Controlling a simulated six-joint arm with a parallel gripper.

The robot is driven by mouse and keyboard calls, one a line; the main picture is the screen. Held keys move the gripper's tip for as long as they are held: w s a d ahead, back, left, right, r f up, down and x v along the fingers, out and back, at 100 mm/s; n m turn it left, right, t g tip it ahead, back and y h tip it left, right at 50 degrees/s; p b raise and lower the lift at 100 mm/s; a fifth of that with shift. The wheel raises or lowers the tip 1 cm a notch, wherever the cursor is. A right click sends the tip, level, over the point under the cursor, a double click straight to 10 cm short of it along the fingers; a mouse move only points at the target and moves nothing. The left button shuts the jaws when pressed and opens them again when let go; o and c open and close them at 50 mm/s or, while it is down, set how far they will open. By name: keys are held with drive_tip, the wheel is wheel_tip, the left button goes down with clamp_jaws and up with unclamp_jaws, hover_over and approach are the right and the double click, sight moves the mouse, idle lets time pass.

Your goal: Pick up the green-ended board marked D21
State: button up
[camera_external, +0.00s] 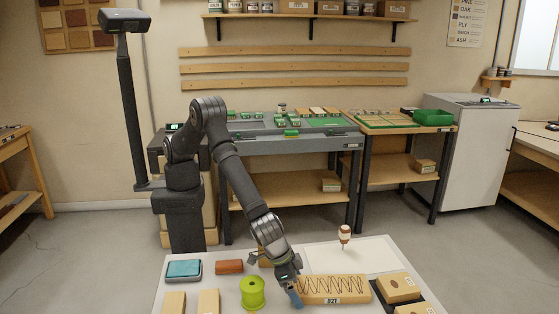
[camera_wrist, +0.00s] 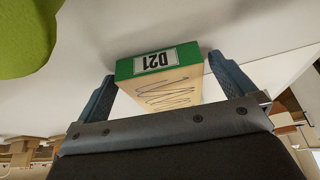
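In the wrist view, the board marked D21 (camera_wrist: 158,80) has a green end with a white label and pale wood with a dark scribbled line on its face. My gripper (camera_wrist: 163,92) is open, with one blue-grey finger on each side of the board. A gap shows between each finger and the wood. In the external view, my gripper (camera_external: 295,294) is low over the pale table, at the left end of a scribbled wooden board (camera_external: 334,287) with a small label.
A green spool (camera_external: 252,292) stands left of my gripper and shows in the wrist view (camera_wrist: 28,35). A blue-topped box (camera_external: 184,269), a red-brown block (camera_external: 229,267) and wooden blocks (camera_external: 208,302) lie further left.

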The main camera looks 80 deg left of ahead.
drive_tip(key=c, duration=1.1)
drive_tip(key=shift+o, duration=0.2)
drive_tip(key=shift+r, duration=0.1)
